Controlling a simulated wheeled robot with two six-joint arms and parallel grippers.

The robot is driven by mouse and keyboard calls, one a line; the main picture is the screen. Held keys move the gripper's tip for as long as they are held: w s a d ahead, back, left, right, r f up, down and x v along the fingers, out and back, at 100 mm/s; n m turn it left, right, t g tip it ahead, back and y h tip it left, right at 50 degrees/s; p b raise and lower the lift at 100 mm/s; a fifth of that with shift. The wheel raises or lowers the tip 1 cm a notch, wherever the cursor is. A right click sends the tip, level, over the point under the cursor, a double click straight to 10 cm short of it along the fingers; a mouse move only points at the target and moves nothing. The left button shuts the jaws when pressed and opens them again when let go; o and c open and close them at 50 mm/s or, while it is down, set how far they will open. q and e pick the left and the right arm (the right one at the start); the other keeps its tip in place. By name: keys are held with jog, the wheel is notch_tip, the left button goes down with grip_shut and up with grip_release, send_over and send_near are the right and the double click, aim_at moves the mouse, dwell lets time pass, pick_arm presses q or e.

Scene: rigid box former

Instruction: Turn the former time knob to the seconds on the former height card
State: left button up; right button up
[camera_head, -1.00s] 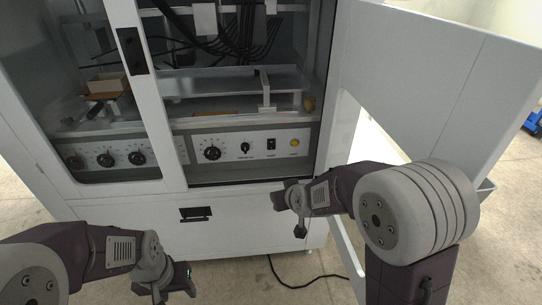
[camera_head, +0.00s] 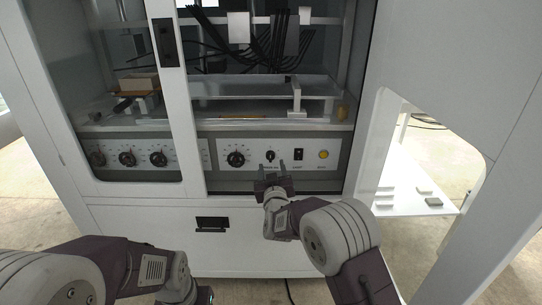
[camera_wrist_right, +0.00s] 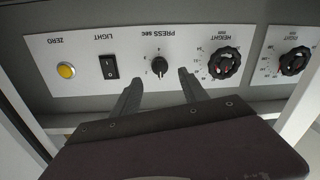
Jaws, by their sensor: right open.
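The time knob is the small black knob marked PRESS SEC (camera_wrist_right: 159,66) on the white control panel (camera_wrist_right: 90,50); it also shows in the head view (camera_head: 270,156). The wrist view is upside down. My right gripper (camera_wrist_right: 160,82) is open, its two fingers either side of the knob in that picture but short of the panel. In the head view the right gripper (camera_head: 270,168) is just below and in front of the knob. My left gripper (camera_head: 205,294) is low at the bottom edge, its fingers mostly cut off. I cannot make out a height card.
A large black height dial (camera_head: 235,158) sits left of the knob. A black light switch (camera_head: 298,155) and yellow zero button (camera_head: 323,154) sit to its right. A white frame post (camera_head: 187,120) stands left of the panel opening.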

aim_at(271, 159)
jog(key=w+b, duration=0.1)
jog(key=w, duration=0.3)
jog(key=shift+w+a+f+b, duration=0.1)
jog(key=shift+w+f+b, duration=0.1)
jog(key=shift+w+b, duration=0.15)
jog(key=shift+w+r, duration=0.15)
jog(key=shift+w, duration=0.35)
grip_shut()
